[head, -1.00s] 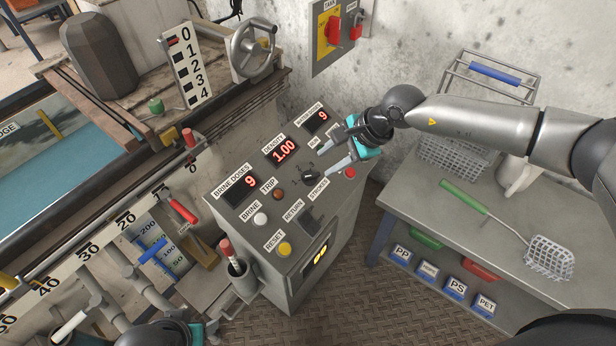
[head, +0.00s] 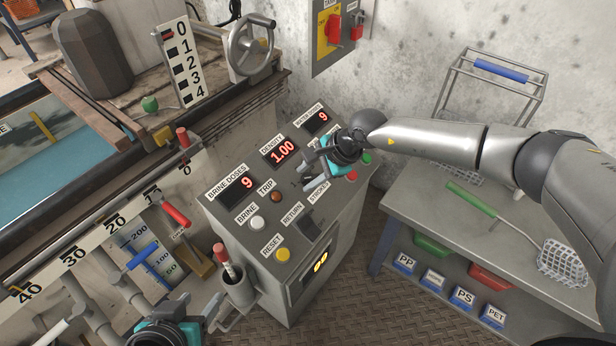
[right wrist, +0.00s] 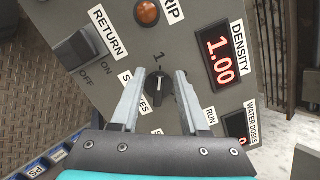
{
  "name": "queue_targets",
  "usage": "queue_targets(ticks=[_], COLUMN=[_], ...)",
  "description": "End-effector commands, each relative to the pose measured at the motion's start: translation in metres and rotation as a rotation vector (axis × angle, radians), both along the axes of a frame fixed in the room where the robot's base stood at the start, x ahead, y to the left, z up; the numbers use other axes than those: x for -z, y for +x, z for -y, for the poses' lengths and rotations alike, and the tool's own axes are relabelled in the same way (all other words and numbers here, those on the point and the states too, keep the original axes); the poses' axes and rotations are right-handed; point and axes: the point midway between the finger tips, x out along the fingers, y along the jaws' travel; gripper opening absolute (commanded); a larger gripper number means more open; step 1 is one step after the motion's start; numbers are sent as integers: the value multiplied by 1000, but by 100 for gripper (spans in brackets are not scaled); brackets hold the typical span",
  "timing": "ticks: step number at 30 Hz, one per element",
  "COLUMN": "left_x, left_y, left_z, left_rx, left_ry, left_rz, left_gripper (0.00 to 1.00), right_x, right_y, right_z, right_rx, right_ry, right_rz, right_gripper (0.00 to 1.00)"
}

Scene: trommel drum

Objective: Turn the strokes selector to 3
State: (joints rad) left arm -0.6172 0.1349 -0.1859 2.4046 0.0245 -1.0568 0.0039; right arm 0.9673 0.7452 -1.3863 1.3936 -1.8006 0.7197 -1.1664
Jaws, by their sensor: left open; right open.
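The strokes selector (right wrist: 158,86) is a small black knob with a pale pointer mark on the sloped grey panel. In the right wrist view it sits between the two fingers of my right gripper (right wrist: 160,74), which is open with a gap on each side. The numeral 1 shows beyond the knob, and the pale mark seems to line up with it; other numerals are hidden. In the head view my right gripper (head: 312,172) hangs over the panel and mostly covers the knob. My left gripper (head: 211,312) is open and empty at the bottom edge.
The panel also carries the density display (head: 281,153), the trip lamp (head: 277,196), the return switch (head: 309,227) and the yellow reset button (head: 283,255). A cup with a red-handled tool (head: 221,256) stands by the panel. A grey side table (head: 430,207) is at right.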

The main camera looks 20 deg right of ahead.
Motion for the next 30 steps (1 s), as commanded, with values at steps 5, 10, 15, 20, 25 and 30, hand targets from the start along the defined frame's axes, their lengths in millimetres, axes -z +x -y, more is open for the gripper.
queue_targets(ticks=[5,10,15,20,25,30], left_x=[1,0,0,0,0,0], left_y=[2,2,2,2,2,2], left_z=[3,3,3,3,3,2], left_rx=[3,3,3,3,3,3], left_ry=[-9,-9,-9,-9,-8,-8], left_rz=[18,19,18,18,18,18], left_gripper=[57,57,57,57,57,57], right_x=[2,2,2,2,2,2], right_y=[1,1,1,1,1,1], right_z=[-1,-1,-1,-1,-1,-1], right_rx=[0,0,0,0,0,0], right_ry=[0,0,0,0,0,0], right_rz=[0,0,0,0,0,0], right_gripper=[45,45,33,15,0,0])
